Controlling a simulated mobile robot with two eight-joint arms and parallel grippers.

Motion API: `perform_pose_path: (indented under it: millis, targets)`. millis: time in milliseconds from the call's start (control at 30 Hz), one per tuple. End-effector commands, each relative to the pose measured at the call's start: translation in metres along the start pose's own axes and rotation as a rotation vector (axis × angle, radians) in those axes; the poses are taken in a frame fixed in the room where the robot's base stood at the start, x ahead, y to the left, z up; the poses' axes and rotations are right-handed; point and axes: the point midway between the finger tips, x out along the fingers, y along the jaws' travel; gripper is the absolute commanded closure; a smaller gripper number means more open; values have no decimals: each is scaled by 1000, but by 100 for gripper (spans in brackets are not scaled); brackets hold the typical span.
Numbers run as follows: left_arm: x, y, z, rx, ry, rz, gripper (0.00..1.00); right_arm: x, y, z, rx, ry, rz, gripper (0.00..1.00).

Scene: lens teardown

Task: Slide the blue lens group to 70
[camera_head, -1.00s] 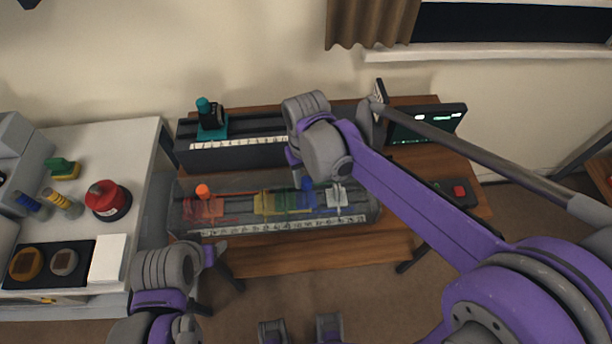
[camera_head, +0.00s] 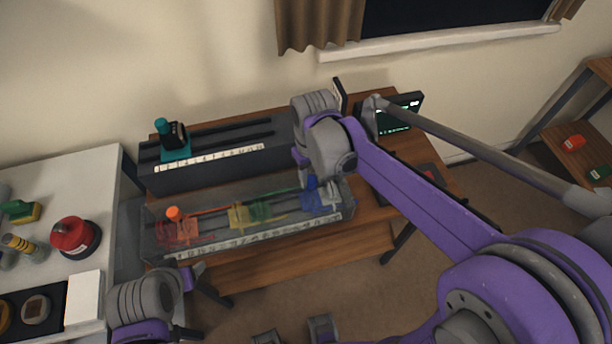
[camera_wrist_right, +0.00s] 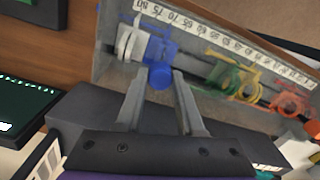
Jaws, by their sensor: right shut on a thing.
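The blue lens group (camera_head: 312,197) sits in the clear lens tube (camera_head: 200,246), toward its right end; it also shows in the right wrist view (camera_wrist_right: 158,50), close beside the white piece (camera_wrist_right: 130,40). My right gripper (camera_wrist_right: 160,76) is shut on the blue group's round knob, its fingers on either side. In the head view its fingertips are mostly hidden by my arm. A numbered scale strip (camera_wrist_right: 215,36) runs along the tube, with 70 near the blue group; exact alignment is unclear. My left gripper (camera_head: 192,274) is near the tube's lower left, apart from it; its jaws are unclear.
Yellow and green groups (camera_head: 245,215) and a red group with an orange knob (camera_head: 176,228) sit farther left in the tube. A dark rail with a teal stand (camera_head: 175,148) is behind. A screen (camera_head: 398,114) stands at the back right.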

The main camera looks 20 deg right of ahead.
Motion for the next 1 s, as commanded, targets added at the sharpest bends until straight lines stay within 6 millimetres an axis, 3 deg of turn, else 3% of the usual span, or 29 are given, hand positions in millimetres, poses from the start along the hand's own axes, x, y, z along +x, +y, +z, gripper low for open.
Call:
perform_pose_path:
  millis: [33, 200, 567, 1000]
  targets:
    - [0, 0, 0, 0, 0, 0, 33, -1, 4, 0, 3, -2, 8, 62]
    - [0, 0, 0, 0, 0, 0, 33, -1, 3, 0, 3, -2, 7, 33]
    - [-1, 0, -1, 0, 0, 0, 33, -5, 2, 0, 2, -1, 4, 33]
    - [-7, 0, -7, 0, 5, 0, 33, -85, 2, 0, 2, -1, 5, 33]
